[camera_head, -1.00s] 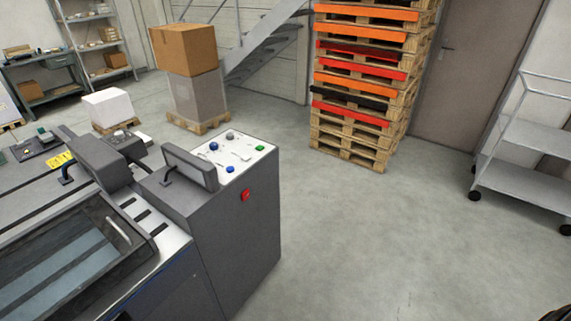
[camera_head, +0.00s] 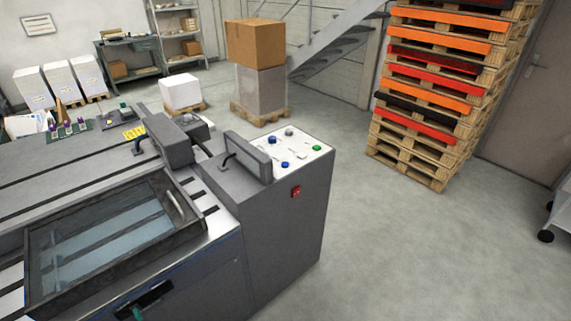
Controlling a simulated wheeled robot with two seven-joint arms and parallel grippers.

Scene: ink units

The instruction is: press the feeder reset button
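The grey machine (camera_head: 275,235) stands at the left and centre of the head view. Its white control panel (camera_head: 300,150) on top carries several buttons: a blue button (camera_head: 272,140), a second blue button (camera_head: 285,164), a green button (camera_head: 317,148) and a grey knob (camera_head: 289,132). A red switch (camera_head: 296,191) sits on the machine's side face. I cannot read any label, so I cannot tell which one is the feeder reset button. Neither of my grippers shows in this view.
A tall stack of pallets (camera_head: 428,119) stands at the back right. A cardboard box (camera_head: 255,43) rests on a grey stack behind the machine. A wheeled cart (camera_head: 560,215) shows at the right edge. The floor (camera_head: 430,250) right of the machine is clear.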

